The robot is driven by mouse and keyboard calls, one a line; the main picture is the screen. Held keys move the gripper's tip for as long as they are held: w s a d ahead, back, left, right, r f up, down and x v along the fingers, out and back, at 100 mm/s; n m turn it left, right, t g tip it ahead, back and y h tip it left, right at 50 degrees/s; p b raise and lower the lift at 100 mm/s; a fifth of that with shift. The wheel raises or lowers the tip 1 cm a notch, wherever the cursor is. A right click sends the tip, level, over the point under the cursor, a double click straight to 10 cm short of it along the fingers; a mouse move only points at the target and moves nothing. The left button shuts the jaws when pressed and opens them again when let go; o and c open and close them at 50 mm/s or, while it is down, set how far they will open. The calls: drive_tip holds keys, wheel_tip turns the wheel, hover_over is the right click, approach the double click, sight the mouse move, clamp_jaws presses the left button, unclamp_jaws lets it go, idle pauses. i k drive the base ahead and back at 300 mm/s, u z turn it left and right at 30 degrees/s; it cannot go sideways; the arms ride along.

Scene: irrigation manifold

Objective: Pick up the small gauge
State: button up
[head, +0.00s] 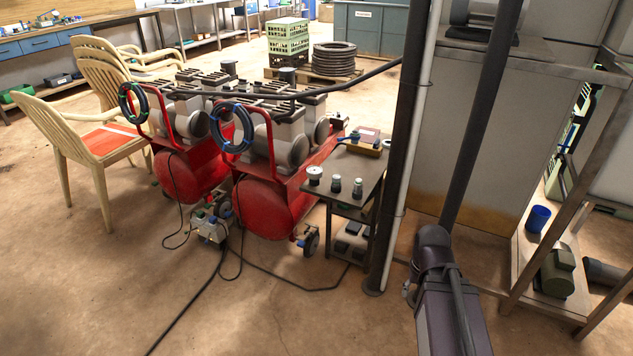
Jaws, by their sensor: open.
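Several small round items stand upright in a row on the top of a small dark cart (355,162). The left one (314,175) has a pale round top and a dark body, and looks most like a small gauge. A metallic piece with a dark cap (336,184) stands in the middle, and a similar capped piece (357,188) stands at the right near the cart's front edge. They are too small to tell surely which is the gauge. My gripper is not in view; only dark links of my arm show at the right.
Two red compressors (272,205) with coiled hoses stand left of the cart. A yellow-based box (362,143) lies at the cart's back. A dark vertical post (396,190) stands close to the cart's right. Cables (305,288) cross the otherwise open floor in front.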

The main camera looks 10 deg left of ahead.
sight(314, 172)
drive_tip(key=z, duration=0.6)
drive_tip(key=k, duration=0.15)
drive_tip(key=u, duration=1.2)
drive_tip(key=i, duration=0.65)
drive_tip(key=z, duration=0.55)
